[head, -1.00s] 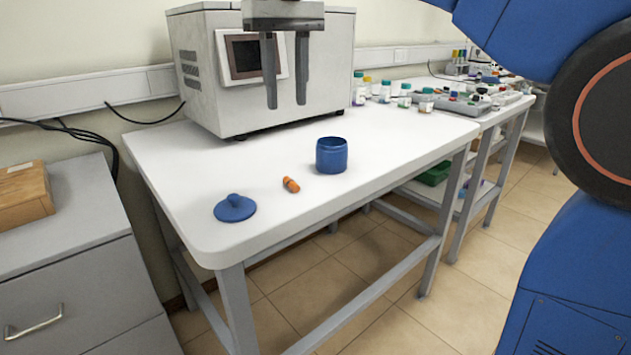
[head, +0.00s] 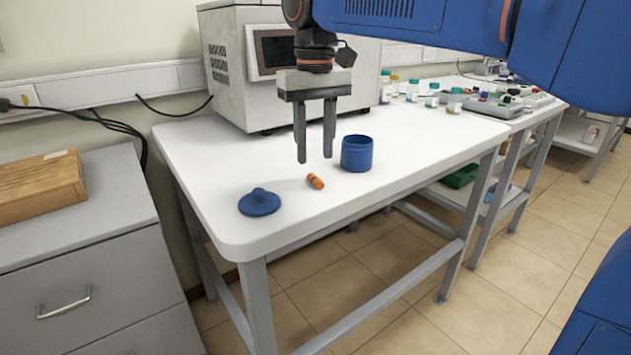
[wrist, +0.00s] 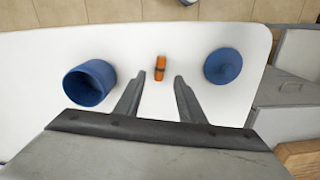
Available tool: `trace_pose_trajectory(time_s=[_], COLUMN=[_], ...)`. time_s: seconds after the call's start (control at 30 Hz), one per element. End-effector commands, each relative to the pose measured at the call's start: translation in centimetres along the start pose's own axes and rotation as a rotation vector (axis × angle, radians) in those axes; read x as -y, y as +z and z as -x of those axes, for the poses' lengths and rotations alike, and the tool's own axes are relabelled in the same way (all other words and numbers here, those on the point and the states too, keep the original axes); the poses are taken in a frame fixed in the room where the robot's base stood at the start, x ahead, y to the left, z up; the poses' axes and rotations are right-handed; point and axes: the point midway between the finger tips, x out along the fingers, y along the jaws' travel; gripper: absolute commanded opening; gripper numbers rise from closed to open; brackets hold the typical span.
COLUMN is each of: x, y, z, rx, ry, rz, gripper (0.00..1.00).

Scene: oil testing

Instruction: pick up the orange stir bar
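The orange stir bar (head: 315,181) lies on the white table between the blue pot and its lid. It has a dark band around its middle. In the wrist view the stir bar (wrist: 160,68) lies just beyond my fingertips, roughly between their lines. My gripper (head: 315,160) points down above the table, open and empty, with a clear gap between the fingers. It also shows in the wrist view (wrist: 156,78). The open blue pot (head: 357,155) stands upright to the right of the stir bar in the head view. The blue lid (head: 259,203) lies to its left.
A white boxy instrument (head: 228,62) with a screen stands at the back of the white table (head: 225,165). Small bottles (head: 432,95) stand at the back right. A grey drawer cabinet (head: 75,250) with a wooden box (head: 38,185) is at the left. The table front is clear.

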Motion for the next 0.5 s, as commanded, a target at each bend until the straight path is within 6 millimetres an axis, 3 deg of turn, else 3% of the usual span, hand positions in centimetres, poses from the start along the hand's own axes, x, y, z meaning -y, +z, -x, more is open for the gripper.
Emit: trace_pose_trajectory(time_s=[0.5], x=[0.0], y=[0.1], z=[-5.1], rx=[0.000], ry=[0.000], rz=[0.000], gripper=[0.36])
